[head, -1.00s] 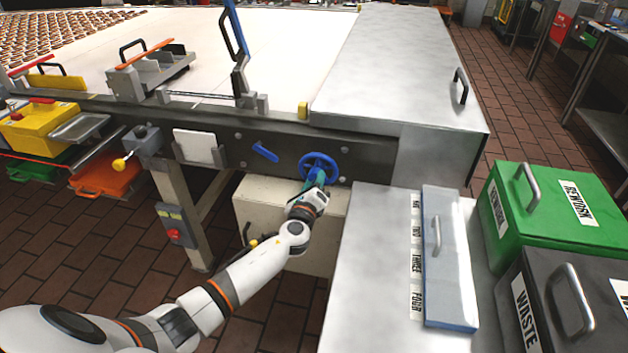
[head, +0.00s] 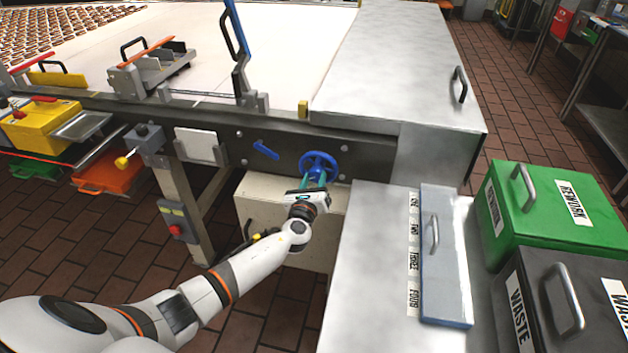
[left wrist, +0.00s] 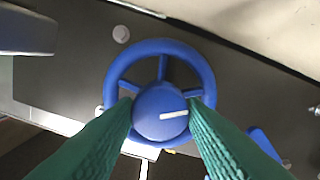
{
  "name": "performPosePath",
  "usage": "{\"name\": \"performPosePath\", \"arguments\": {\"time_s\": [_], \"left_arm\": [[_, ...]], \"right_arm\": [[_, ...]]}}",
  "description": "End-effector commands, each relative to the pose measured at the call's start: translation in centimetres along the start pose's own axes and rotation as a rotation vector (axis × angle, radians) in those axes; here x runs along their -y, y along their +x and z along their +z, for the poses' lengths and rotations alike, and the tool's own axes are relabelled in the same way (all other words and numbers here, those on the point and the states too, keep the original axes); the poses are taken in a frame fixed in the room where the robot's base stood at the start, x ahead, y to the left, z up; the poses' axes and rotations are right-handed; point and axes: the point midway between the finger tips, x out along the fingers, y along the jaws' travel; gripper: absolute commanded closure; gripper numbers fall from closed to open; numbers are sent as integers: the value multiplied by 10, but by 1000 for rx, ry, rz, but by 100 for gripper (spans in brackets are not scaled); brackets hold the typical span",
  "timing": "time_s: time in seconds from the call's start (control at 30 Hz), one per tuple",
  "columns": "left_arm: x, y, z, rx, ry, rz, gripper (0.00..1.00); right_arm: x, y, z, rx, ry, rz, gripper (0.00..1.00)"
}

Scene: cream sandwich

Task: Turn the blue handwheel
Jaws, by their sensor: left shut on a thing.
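The blue handwheel (head: 318,160) is mounted on the dark side panel of the conveyor frame in the head view. In the left wrist view the handwheel (left wrist: 160,50) fills the middle, with spokes and a round hub (left wrist: 160,112) that bears a white mark pointing right. My left gripper (head: 314,180) reaches the wheel from the front. Its two green fingers (left wrist: 165,110) lie on either side of the hub, overlapping the lower rim, and are shut on the wheel. The exact contact points are hard to see. My right gripper is not in view.
A blue lever (head: 265,150) sits left of the wheel on the same panel. A metal counter (head: 375,260) with a lidded bin stands close on the right, beside green (head: 550,215) and dark (head: 550,300) bins. A beige box (head: 270,205) is below the wheel.

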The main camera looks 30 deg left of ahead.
Motion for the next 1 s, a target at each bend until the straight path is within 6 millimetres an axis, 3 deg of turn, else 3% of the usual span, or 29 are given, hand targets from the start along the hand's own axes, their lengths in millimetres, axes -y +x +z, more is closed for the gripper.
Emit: {"name": "performPosePath", "arguments": {"time_s": [0.27, 0.3, 0.4, 0.77, 1.0], "left_arm": [[0, -1, 3, 6, 1, 0, 85], [0, -1, 3, 6, 1, 0, 58], [0, -1, 3, 5, 0, 0, 41], [0, -4, 1, 2, -1, 1, 41], [0, -44, 2, 5, -2, 1, 41]], "right_arm": [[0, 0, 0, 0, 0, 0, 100], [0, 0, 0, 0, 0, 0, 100], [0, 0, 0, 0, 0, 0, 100], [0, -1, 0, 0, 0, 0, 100], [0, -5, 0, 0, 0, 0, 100]]}}
